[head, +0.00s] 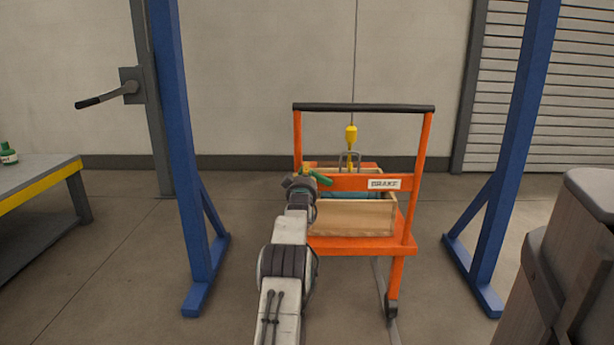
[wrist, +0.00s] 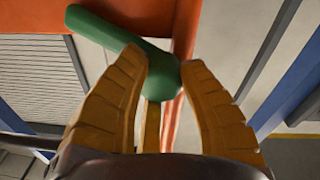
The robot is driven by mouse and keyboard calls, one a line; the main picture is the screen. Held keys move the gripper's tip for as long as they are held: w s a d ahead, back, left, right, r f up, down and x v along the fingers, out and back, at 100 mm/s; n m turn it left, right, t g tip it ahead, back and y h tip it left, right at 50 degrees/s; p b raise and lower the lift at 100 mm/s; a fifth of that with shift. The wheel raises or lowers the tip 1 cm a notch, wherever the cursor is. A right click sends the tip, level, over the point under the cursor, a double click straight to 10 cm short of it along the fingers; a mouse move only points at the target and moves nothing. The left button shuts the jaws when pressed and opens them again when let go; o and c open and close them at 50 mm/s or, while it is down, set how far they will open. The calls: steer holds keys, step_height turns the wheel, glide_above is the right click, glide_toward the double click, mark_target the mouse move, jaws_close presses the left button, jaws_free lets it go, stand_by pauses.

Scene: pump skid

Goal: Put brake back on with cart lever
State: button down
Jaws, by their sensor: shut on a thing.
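The orange cart (head: 345,183) stands between the blue posts, with a "BRAKE" label (head: 384,184) on its crossbar. The green cart lever (head: 321,178) is at the left part of that crossbar, partly hidden by my arm. In the wrist view the lever (wrist: 105,33) slants from the upper left down to a rounded end between my yellow fingers. My gripper (wrist: 168,70) is shut on this rounded end. In the head view my gripper (head: 304,175) is small, at the left of the crossbar.
A wooden crate (head: 350,217) sits on the cart, with a yellow hoist hook (head: 351,135) hanging above it. Blue gantry posts stand left (head: 182,150) and right (head: 515,150). A workbench (head: 40,180) is at the far left. The floor between cart and posts is clear.

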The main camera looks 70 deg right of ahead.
steer(key=shift+w+a+f+n+b, duration=0.2)
steer(key=shift+w+f+n+b, duration=0.2)
steer(key=shift+n, duration=0.4)
steer(key=shift+f, duration=0.1)
steer(key=c, duration=1)
jaws_free()
steer(key=shift+w+a, duration=0.1)
steer(key=o, duration=0.3)
steer(key=shift+s, duration=0.2)
steer(key=v, duration=1.1)
steer(key=shift+a, duration=0.4)
steer(key=shift+s+f, duration=0.1)
steer(key=shift+s, duration=0.05)
